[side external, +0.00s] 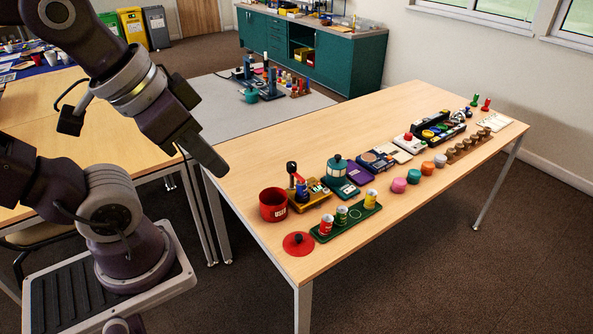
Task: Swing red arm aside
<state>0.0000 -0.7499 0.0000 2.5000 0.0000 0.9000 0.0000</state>
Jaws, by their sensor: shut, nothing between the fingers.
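My gripper (216,164) hangs in the air at the left, over the near-left end of the long wooden table, shut and empty. It is clear of everything on the table. A small yellow and brown stand (309,194) sits below and to the right of it. A black-knobbed upright lever (292,172) rises from this stand, with reddish and blue parts around its foot. I cannot tell for sure which part in view is the red arm; details are too small.
A red pot (273,204) and its red lid (298,243) sit near the left end. A green tray (346,221) holds several cans. A teal kettle-like object (339,172) and several colored knobs (399,185) stand farther along. The table's front-left strip is clear.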

